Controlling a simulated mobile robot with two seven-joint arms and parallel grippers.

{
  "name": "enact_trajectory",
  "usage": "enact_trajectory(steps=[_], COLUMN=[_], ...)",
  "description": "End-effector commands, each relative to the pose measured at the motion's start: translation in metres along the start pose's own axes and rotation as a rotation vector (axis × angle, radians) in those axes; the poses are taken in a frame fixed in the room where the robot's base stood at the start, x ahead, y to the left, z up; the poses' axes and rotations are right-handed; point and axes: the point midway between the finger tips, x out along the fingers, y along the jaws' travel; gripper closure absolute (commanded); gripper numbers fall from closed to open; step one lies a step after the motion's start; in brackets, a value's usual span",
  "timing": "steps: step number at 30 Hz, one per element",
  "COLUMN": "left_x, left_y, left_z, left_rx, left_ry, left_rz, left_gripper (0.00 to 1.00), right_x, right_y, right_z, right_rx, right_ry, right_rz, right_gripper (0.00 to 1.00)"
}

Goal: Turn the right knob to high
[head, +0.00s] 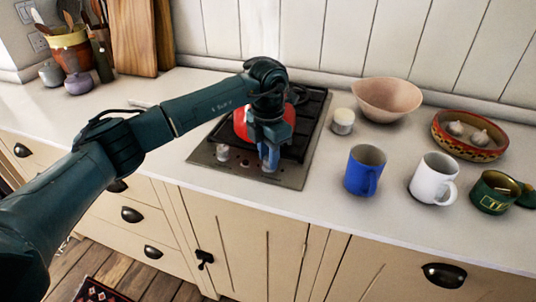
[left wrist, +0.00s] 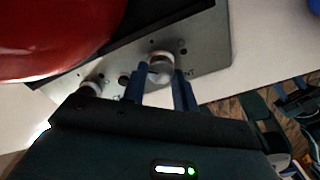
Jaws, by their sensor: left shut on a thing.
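My left gripper (head: 268,157) points down at the front right of the cooktop (head: 287,176). In the left wrist view its two blue fingers (left wrist: 161,88) stand either side of the right knob (left wrist: 162,66), a round metal knob, and are shut on it. In the head view the fingers mostly hide this knob. The left knob (head: 222,152) stands free; it also shows in the left wrist view (left wrist: 91,88). The knob's pointer and most of the panel lettering are too small or covered to read.
A red pot (head: 240,124) sits on the cooktop behind my gripper. To the right stand a lidded jar (head: 343,121), blue mug (head: 362,172), white mug (head: 431,181), green tin (head: 493,194), pink bowl (head: 387,98) and patterned bowl (head: 470,147). The counter left of the cooktop is mostly clear.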

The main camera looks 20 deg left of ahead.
Motion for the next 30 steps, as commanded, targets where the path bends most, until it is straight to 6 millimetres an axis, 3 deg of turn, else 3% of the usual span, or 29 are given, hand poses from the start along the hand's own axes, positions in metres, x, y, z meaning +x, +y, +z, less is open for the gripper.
enact_trajectory(steps=[15, 30], left_x=[-0.0009, -0.0012], left_y=[-0.0012, -0.0018], left_z=[0.0005, 0.0010], left_rx=[-0.441, -0.617], left_ry=[-0.001, -0.002], left_rz=[0.002, 0.000], left_gripper=[0.94, 0.94], right_x=[0.0015, 0.0013], right_y=[-0.0013, -0.0021], right_z=[0.0031, 0.0039], right_rx=[-0.004, -0.004], right_ry=[0.000, -0.001], right_rz=[-0.006, -0.007], right_gripper=[0.64, 0.64])
